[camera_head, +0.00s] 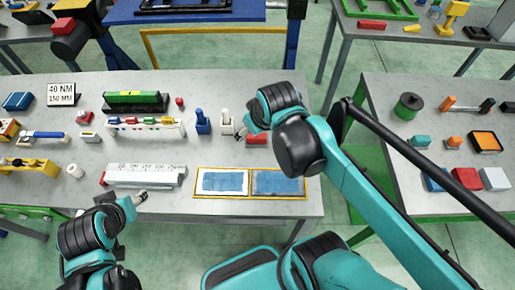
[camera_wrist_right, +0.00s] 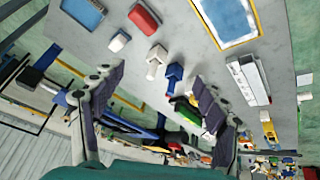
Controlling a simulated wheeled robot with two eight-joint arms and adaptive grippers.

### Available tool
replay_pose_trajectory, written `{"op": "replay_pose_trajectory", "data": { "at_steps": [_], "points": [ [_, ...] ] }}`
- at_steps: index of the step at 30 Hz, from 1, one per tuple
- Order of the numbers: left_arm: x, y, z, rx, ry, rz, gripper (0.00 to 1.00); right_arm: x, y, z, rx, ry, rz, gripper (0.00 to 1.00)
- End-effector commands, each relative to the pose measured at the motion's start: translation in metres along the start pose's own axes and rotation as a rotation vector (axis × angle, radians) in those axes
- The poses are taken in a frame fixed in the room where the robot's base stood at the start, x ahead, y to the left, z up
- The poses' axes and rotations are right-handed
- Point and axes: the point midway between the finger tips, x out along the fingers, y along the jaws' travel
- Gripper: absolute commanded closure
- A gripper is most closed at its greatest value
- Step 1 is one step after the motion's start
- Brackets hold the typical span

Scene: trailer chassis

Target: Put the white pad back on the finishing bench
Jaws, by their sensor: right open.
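A small white block (camera_wrist_right: 119,41), which may be the white pad, lies on the grey front bench (camera_head: 215,83) beside a red block (camera_wrist_right: 145,17). In the head view my right arm and gripper cover that spot. Another white block (camera_head: 493,179) lies on the right-hand bench (camera_head: 400,212), at the end of a row with red and blue blocks. My right gripper (camera_wrist_right: 160,78) is open and empty above the front bench, with white and blue upright pieces showing between its fingers. My left gripper (camera_head: 139,198) is low near the bench's front edge; its jaw state is unclear. No label marks the finishing bench.
A yellow-framed tray with two blue panels (camera_head: 222,183) and a grey ruled block (camera_head: 145,177) lie near the front edge. White (camera_head: 226,120) and blue (camera_head: 202,124) upright pieces stand near my right gripper. A floor gap separates the front and right benches.

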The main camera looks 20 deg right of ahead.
Motion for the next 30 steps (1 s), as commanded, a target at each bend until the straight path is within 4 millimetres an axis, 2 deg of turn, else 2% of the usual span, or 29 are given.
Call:
{"op": "replay_pose_trajectory", "data": {
  "at_steps": [1, 3, 7, 10, 20, 25, 30],
  "points": [
    [0.000, 0.000, 0.000, 0.000, 0.000, 0.000, 0.49, -0.002, -0.008, 0.017, 0.044, 0.026, 0.001, 0.27],
    [0.000, 0.000, 0.000, 0.000, 0.000, 0.000, 0.49, -0.003, -0.017, 0.033, 0.107, 0.060, 0.000, 0.27],
    [0.000, 0.000, 0.000, 0.000, 0.000, 0.000, 0.49, -0.001, -0.026, 0.052, 0.187, 0.104, -0.004, 0.27],
    [0.000, 0.000, 0.000, 0.000, 0.000, 0.000, 0.49, 0.000, -0.029, 0.059, 0.216, 0.118, -0.006, 0.27],
    [0.001, 0.000, 0.001, 0.000, 0.000, 0.000, 0.49, 0.001, -0.030, 0.060, 0.224, 0.121, -0.007, 0.27],
    [0.019, 0.000, 0.014, 0.000, 0.000, 0.000, 0.49, 0.021, -0.032, 0.071, 0.223, 0.120, -0.007, 0.27],
    [0.055, 0.000, 0.040, 0.000, 0.000, 0.000, 0.49, 0.060, -0.038, 0.091, 0.223, 0.120, -0.007, 0.27]
  ]
}}
